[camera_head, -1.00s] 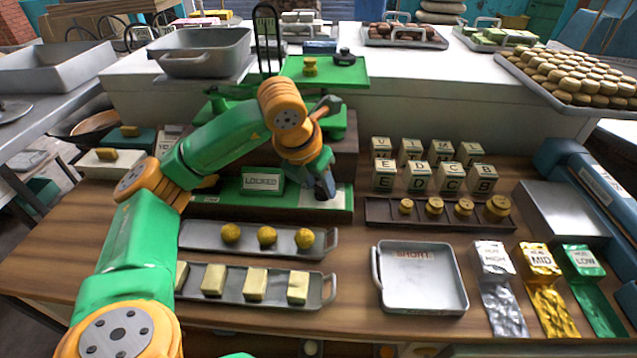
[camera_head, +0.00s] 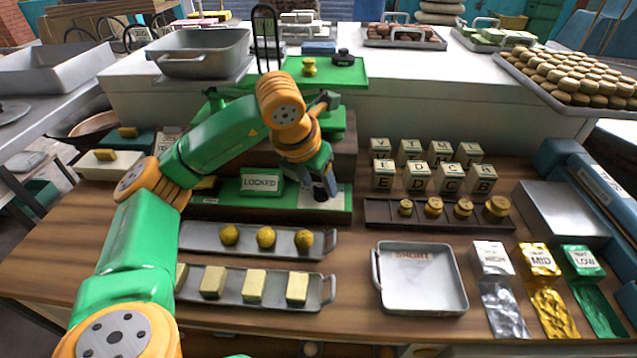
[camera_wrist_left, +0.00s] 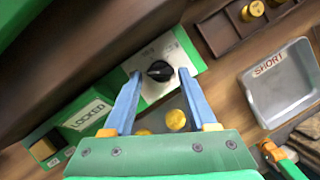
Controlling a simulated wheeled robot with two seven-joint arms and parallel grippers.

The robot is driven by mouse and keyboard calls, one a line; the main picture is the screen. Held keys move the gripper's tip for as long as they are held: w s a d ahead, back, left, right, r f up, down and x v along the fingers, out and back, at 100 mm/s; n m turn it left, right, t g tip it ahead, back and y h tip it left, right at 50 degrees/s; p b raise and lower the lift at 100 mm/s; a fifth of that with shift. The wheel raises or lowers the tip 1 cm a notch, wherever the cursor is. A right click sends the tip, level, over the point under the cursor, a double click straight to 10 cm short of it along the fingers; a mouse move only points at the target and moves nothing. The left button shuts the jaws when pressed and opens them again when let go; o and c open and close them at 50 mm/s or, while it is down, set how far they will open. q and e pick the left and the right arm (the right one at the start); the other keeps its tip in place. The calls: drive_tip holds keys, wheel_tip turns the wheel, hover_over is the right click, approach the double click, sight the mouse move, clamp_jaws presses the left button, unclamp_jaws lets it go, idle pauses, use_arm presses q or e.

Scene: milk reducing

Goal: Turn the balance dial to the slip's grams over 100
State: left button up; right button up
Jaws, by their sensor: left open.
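My left gripper (camera_head: 325,188) is over the right end of the green balance base (camera_head: 260,205). In the left wrist view the blue fingers (camera_wrist_left: 160,82) are open, one on each side of the black balance dial (camera_wrist_left: 160,71). The dial sits on a pale plate (camera_wrist_left: 151,88); contact with it cannot be told. In the head view the gripper hides the dial. A sign reading LOCKED (camera_head: 261,181) stands on the base. On the balance's green top pan (camera_head: 325,71) are a brass weight (camera_head: 309,67) and a black piece. A pale paper (camera_head: 170,141) is partly behind my arm; its writing is unreadable.
Brass weights stand in a dark rack (camera_head: 437,220) below lettered blocks (camera_head: 441,152). A SHORT tray (camera_head: 421,277) is at front right. Trays with yellow balls (camera_head: 200,237) and pale blocks (camera_head: 233,295) lie just in front of the balance. Foil packets (camera_head: 540,262) are at right.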

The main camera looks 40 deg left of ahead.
use_arm(q)
drive_tip(key=v, duration=0.6)
drive_tip(key=shift+s+r, duration=0.1)
